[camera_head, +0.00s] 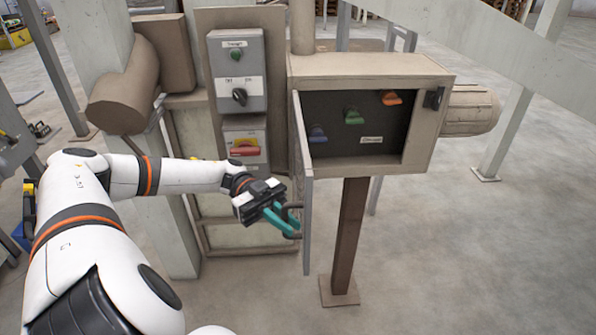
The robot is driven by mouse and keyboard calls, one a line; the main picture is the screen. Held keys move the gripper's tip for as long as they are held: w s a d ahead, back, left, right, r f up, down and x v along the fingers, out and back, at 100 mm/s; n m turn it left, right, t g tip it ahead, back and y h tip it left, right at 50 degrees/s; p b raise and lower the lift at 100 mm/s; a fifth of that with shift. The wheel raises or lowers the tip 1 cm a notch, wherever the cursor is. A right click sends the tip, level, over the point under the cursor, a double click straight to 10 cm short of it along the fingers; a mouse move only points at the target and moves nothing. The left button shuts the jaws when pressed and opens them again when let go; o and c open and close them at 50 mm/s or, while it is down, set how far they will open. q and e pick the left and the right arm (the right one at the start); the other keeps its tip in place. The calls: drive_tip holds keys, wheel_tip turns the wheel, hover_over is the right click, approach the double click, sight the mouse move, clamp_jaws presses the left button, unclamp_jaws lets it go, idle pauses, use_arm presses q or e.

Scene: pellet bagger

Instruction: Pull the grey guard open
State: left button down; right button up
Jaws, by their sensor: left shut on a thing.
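The grey guard (307,200) is a flat door hinged at the left side of a beige box (428,148). It stands swung out from the box, seen nearly edge-on, and the box front is uncovered. My left gripper (291,221) has teal fingers and is shut on the guard's dark handle, on the guard's left-hand face. The fingers partly hide the handle. My right gripper is out of view.
Inside the box are blue (318,134), green (353,116) and orange (391,98) knobs. A grey switch box (237,70) and a panel with a red-handled switch (245,147) stand left. A brown post (349,235) holds the box up.

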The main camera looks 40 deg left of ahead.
use_arm(q)
drive_tip(key=shift+s+a+r, duration=0.1)
drive_tip(key=shift+s+a, duration=0.3)
drive_tip(key=shift+a, duration=0.1)
drive_tip(key=c, duration=1.8)
unclamp_jaws()
drive_tip(key=a+b, duration=0.5)
drive_tip(key=a, duration=0.7)
drive_tip(key=shift+w, duration=0.15)
